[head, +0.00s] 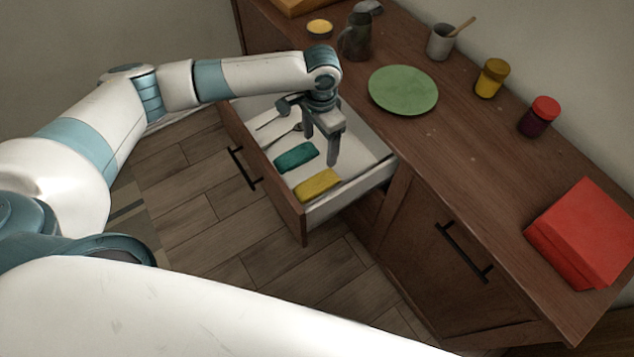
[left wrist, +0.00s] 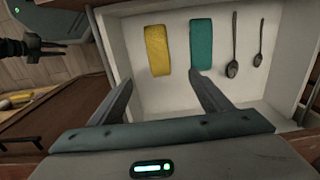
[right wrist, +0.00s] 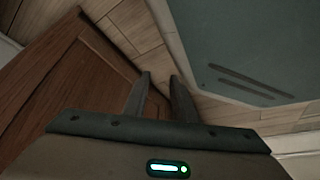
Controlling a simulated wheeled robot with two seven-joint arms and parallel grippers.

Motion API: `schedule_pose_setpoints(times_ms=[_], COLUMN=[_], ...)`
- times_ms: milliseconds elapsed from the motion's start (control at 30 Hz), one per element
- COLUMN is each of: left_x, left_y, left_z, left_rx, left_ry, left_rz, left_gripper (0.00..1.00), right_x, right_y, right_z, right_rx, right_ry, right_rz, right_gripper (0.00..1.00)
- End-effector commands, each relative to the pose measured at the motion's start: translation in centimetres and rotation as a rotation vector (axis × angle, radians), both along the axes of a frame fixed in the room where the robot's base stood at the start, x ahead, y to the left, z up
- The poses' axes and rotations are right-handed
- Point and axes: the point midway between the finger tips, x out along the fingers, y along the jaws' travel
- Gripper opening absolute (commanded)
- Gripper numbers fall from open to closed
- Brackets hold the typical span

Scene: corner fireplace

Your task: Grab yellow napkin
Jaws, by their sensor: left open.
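The yellow napkin (head: 318,185) lies flat in the open drawer (head: 345,198), near its right end. It also shows in the left wrist view (left wrist: 158,51), to the left of a teal napkin (left wrist: 201,45). My left gripper (head: 320,148) is open and empty above the drawer, pointing down. In the left wrist view its fingertips (left wrist: 161,79) stand apart, and both napkins show beyond them. My right gripper (right wrist: 161,77) has its fingers a little apart with nothing between them, over the floor beside a brown cabinet front.
Two spoons (left wrist: 232,68) lie in the drawer past the teal napkin. On the counter (head: 460,150) above stand a green plate (head: 403,90), a dark mug (head: 356,38), jars (head: 491,78) and a red box (head: 585,235). The counter edge runs close beside the drawer.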

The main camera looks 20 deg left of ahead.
Motion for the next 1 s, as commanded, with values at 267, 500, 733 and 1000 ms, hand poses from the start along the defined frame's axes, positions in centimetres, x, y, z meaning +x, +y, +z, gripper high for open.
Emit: schedule_pose_setpoints(times_ms=[267,500,733,1000], left_x=[-0.1,-0.2,-0.2,-0.1], left_y=[0.0,0.0,0.0,0.1], left_z=[-3.1,-7.4,-10.9,-12.0], left_rx=[0.002,0.002,0.001,0.000], left_ry=[0.004,0.004,0.002,0.000], left_rz=[0.001,0.000,0.000,-0.001], left_gripper=[0.72,0.72,0.72,0.72], right_x=[-1.4,-3.4,-5.3,-5.4], right_y=[-0.6,-1.2,-1.9,-2.3], right_z=[-0.2,-0.5,-1.0,-1.2], right_rx=[-0.011,-0.024,-0.036,-0.044], right_ry=[0.035,0.082,0.126,0.140], right_rz=[-0.001,0.000,-0.002,-0.003], right_gripper=[0.25,0.25,0.25,0.25])
